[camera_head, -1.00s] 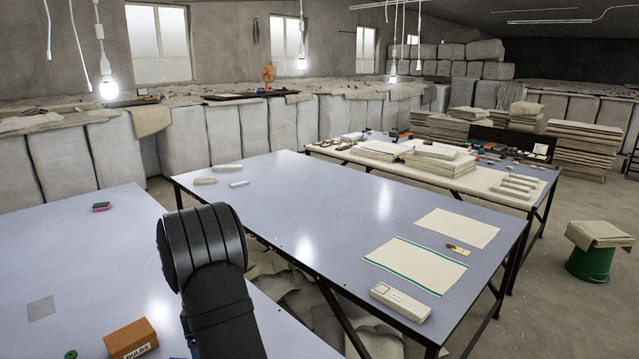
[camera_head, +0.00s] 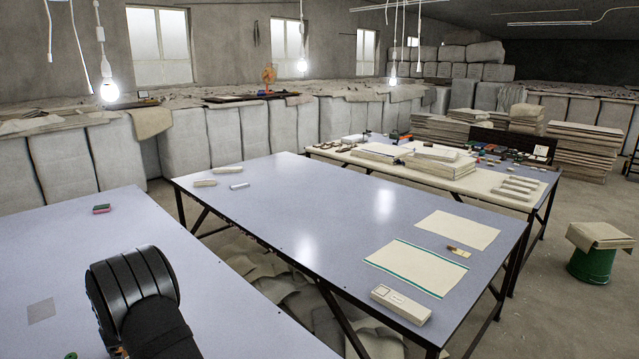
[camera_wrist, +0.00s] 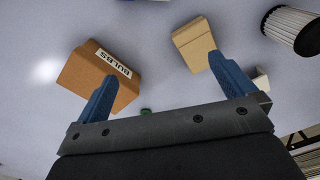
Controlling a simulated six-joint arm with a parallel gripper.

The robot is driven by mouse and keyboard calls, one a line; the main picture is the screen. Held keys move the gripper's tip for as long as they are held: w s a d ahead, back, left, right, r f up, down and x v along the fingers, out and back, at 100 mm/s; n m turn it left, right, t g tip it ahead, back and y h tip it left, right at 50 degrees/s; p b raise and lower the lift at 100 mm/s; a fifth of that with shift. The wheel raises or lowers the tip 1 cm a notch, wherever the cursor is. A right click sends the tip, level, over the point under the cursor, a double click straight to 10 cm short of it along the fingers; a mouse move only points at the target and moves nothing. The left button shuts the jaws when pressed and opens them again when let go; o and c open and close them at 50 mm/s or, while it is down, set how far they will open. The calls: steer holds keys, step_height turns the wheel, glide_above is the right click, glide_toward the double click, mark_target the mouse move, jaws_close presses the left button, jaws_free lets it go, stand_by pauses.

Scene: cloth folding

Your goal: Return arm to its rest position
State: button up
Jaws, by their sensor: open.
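My gripper (camera_wrist: 168,88) shows in the wrist view with its two blue fingers spread wide apart and nothing between them. It hangs above the blue-grey near table (camera_wrist: 150,22); I cannot tell the exact height. In the head view only my dark arm shows, over the near table (camera_head: 50,250) at lower left, and the gripper is hidden. A brown box marked BULBS (camera_wrist: 88,72) lies beyond the left finger, which overlaps part of it. A plain tan box (camera_wrist: 194,44) lies beyond the right finger.
A ribbed white cylinder with dark ends (camera_wrist: 290,26) is at upper right in the wrist view. A red and green block (camera_head: 102,209) and a grey square (camera_head: 41,311) lie on the near table. The middle table (camera_head: 300,215) holds a cloth with a green edge (camera_head: 415,267).

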steer(key=shift+n, duration=0.4)
steer(key=s+a+f, duration=0.2)
steer(key=a, duration=0.2)
steer(key=s+a+f, duration=0.2)
steer(key=s+a, duration=0.1)
steer(key=a, duration=0.2)
steer(key=s+a+f, duration=0.2)
steer(key=a, duration=0.3)
steer(key=shift+s+a+f, duration=0.2)
steer(key=shift+f, duration=0.05)
